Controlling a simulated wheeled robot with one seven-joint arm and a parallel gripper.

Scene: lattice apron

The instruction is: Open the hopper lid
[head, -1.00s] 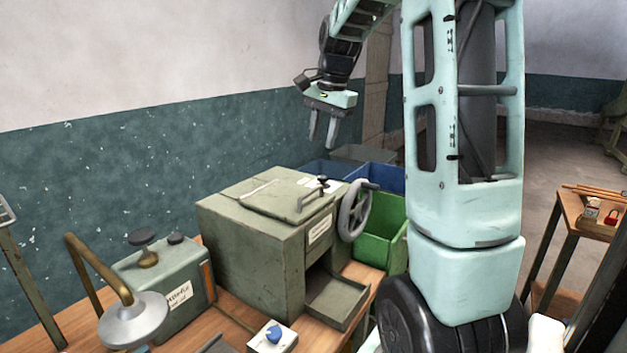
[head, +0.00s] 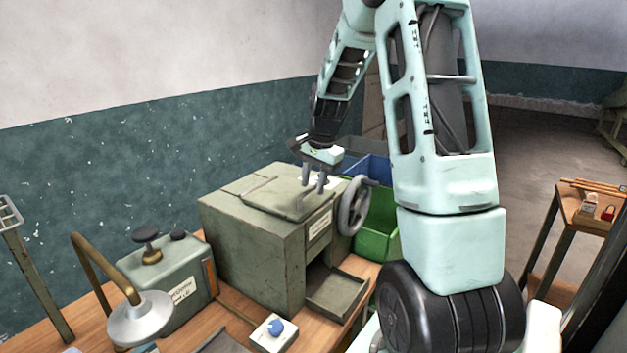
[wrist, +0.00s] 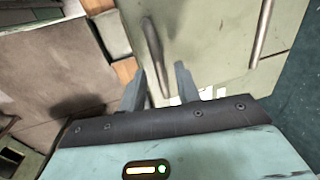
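The hopper is a worn green metal box (head: 245,245) on the bench. Its flat lid (head: 272,192) lies closed on top; the lid also fills the upper middle of the wrist view (wrist: 208,50). My gripper (head: 314,186) points down over the lid's front right part, near the handle. Whether the fingers touch anything is unclear. In the head view the fingers partly hide the handle.
A handwheel (head: 353,205) sits on the hopper's right side, close to my gripper. A tray (head: 336,292) juts out below. Green (head: 378,228) and blue (head: 376,170) bins stand behind.

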